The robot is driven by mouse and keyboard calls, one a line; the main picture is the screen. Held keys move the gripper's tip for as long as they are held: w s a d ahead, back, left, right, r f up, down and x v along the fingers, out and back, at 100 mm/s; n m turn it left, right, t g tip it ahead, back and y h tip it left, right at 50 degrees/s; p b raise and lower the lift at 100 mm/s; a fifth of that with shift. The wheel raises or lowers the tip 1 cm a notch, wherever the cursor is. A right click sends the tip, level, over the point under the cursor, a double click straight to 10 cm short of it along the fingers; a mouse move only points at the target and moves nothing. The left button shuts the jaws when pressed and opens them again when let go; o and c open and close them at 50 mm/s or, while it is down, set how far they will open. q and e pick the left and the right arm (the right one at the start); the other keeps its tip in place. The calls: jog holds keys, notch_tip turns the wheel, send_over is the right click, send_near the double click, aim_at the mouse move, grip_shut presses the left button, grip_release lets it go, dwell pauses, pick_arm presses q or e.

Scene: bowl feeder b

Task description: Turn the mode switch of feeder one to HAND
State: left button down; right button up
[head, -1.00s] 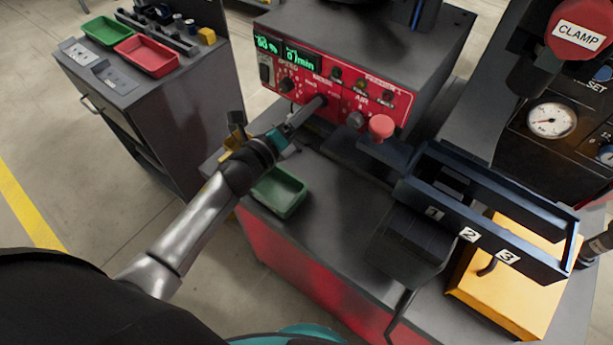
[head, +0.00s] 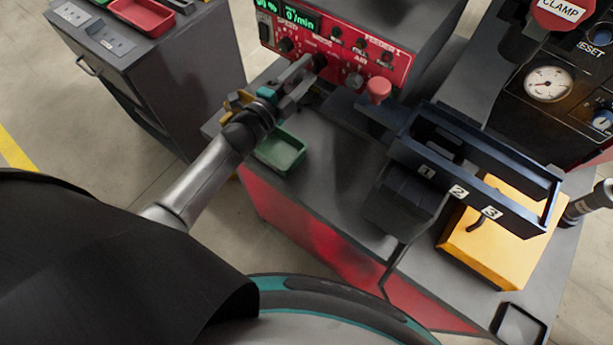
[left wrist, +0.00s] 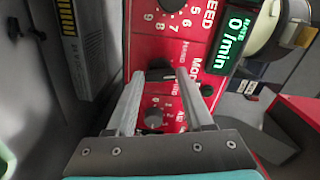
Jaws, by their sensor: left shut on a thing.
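The red control panel of feeder one (head: 400,62) faces me at the top middle of the head view, with a FEEDER 1 label. Its mode switch (head: 320,61) is a small dark knob below the word MODE. My left gripper (head: 313,63) reaches it from the lower left and is shut on it. In the left wrist view the two grey fingertips (left wrist: 162,75) stand on either side of the dark knob, close to the panel. The fingers cover part of the scale, so I cannot read where the switch points.
The speed knob (head: 286,45) is just left of the fingers and the AIR knob (head: 354,80) to the right. A red mushroom button (head: 377,90) sticks out nearby. A green tray (head: 281,150) lies below my left wrist. A dark rack (head: 470,170) stands to the right.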

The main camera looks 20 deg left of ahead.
pick_arm(q)
jog(key=n, duration=0.2)
jog(key=n+p, duration=0.1)
jog(key=n, duration=0.1)
jog(key=r+n, duration=0.1)
jog(key=shift+d+n, duration=0.35)
jog(key=shift+n, duration=0.35)
jog(key=c, duration=0.7)
grip_release()
jog(key=o, duration=0.4)
jog(key=shift+f, duration=0.15)
jog(key=shift+a+f, duration=0.1)
